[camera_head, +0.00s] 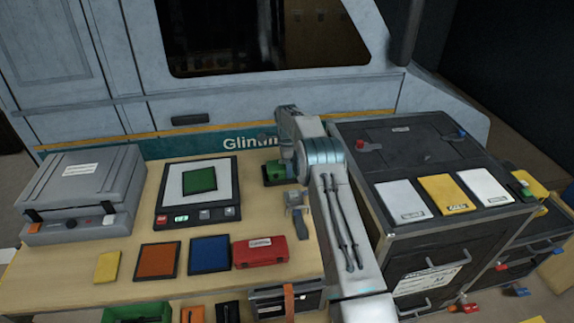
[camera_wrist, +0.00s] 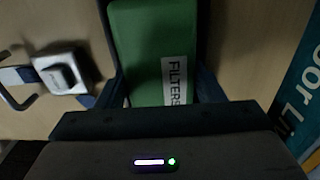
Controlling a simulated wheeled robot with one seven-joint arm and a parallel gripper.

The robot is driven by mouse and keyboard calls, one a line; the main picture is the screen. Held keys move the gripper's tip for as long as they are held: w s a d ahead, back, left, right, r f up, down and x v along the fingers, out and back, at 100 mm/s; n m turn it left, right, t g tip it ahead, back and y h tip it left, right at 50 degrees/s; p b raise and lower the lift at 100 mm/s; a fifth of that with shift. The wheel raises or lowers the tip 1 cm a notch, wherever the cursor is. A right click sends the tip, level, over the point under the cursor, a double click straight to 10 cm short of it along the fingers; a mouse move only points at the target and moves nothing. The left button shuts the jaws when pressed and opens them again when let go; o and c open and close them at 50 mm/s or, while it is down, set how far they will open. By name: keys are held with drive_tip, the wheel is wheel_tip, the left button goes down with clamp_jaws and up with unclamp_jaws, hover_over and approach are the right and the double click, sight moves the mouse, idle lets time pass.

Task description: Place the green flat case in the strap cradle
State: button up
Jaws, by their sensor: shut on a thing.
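A green flat case with a white "FILTERS" label (camera_wrist: 140,50) lies between my gripper's fingers (camera_wrist: 158,88) in the wrist view. My gripper is shut on it. In the head view the green case (camera_head: 276,167) shows just left of my arm, near the back of the wooden table, partly in a dark surround. Whether it touches the surface below is unclear. A grey frame with an orange strap (camera_head: 289,299) at the table's front edge may be the strap cradle; I cannot tell for sure. My arm hides part of the table around the case.
A scale (camera_head: 163,217) with a green square (camera_head: 200,180) stands left of the case. A red case (camera_head: 259,252), blue panel (camera_head: 209,254) and orange panel (camera_head: 158,262) lie in front. A metal fitting (camera_head: 296,199) is beside my arm. A dark cabinet (camera_head: 380,150) stands right.

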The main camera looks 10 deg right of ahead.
drive_tip(key=o, duration=1.3)
drive_tip(key=shift+r, duration=0.1)
drive_tip(key=shift+r+p, duration=0.55)
drive_tip(key=s+r+n+b, duration=0.15)
drive_tip(key=s+r, duration=0.25)
drive_tip(key=r, duration=0.8)
drive_tip(key=s+r+n, duration=0.3)
drive_tip(key=r, duration=0.8)
drive_tip(key=s+r+n+t, duration=0.2)
drive_tip(key=s+r+n, duration=0.4)
drive_tip(key=s, duration=0.7)
drive_tip(key=s+f+n, duration=0.1)
drive_tip(key=s+n, duration=0.1)
drive_tip(key=s, duration=0.7)
drive_tip(key=s+f+n, duration=0.2)
drive_tip(key=s+n, duration=0.1)
drive_tip(key=s, duration=0.7)
drive_tip(key=s+f+n+t, duration=0.1)
drive_tip(key=s+f+n, duration=0.1)
drive_tip(key=s, duration=0.7)
drive_tip(key=shift+s+n, duration=0.15)
drive_tip(key=shift+n, duration=0.2)
